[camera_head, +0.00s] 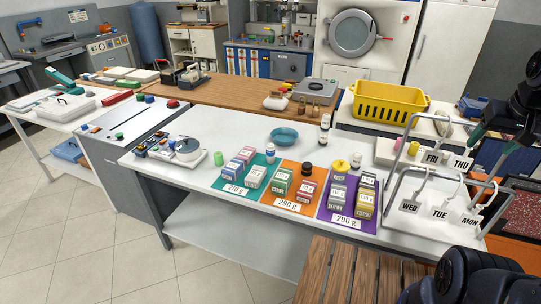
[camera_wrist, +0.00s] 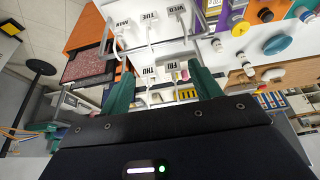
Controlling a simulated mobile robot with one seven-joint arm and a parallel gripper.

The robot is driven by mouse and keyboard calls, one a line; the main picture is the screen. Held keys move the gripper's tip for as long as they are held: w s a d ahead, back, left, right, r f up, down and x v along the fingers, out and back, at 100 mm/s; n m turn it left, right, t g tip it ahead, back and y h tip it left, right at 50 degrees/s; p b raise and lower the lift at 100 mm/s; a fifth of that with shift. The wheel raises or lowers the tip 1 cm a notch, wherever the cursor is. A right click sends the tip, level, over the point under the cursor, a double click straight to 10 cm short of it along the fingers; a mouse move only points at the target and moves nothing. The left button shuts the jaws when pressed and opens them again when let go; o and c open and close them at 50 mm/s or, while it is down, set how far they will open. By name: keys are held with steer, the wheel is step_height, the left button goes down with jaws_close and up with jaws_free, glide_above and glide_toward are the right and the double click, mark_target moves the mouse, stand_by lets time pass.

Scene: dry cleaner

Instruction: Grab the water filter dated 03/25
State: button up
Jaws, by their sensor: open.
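I cannot make out any thing marked 03/25, and I cannot tell which item is a water filter. Several small boxes stand in pairs on a teal mat (camera_head: 262,160), an orange mat (camera_head: 290,168) and a purple mat (camera_head: 325,205) on the white table; their print is too small to read as dates. My gripper (camera_wrist: 162,88) is open and empty, its green fingers spread in the wrist view. Weekday tags, among them the THU tag (camera_wrist: 149,71) and FRI tag (camera_wrist: 171,65), show just beyond the fingers. In the head view my gripper is at the upper right, near the tag racks.
Metal racks hold weekday tags such as the WED tag (camera_head: 409,206) at the table's right end. A yellow basket (camera_head: 388,103) stands behind. A slatted wooden surface (camera_head: 345,278) lies in front.

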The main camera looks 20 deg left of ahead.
step_height(320, 180, up, 3)
steer(key=m+g+y, duration=1.1)
steer(key=m+y, duration=0.2)
steer(key=y, duration=0.4)
glide_above(271, 154)
steer(key=w+d, duration=0.4)
steer(key=d, duration=0.1)
steer(key=shift+m, duration=0.3)
steer(key=f, duration=4.1)
steer(key=shift+a, duration=0.4)
steer(key=shift+s+a+f, duration=0.1)
steer(key=shift+a+f, duration=0.05)
steer(key=shift+a, duration=0.1)
steer(key=shift+x, duration=3.5)
steer(key=shift+d, duration=0.1)
steer(key=shift+c, duration=0.2)
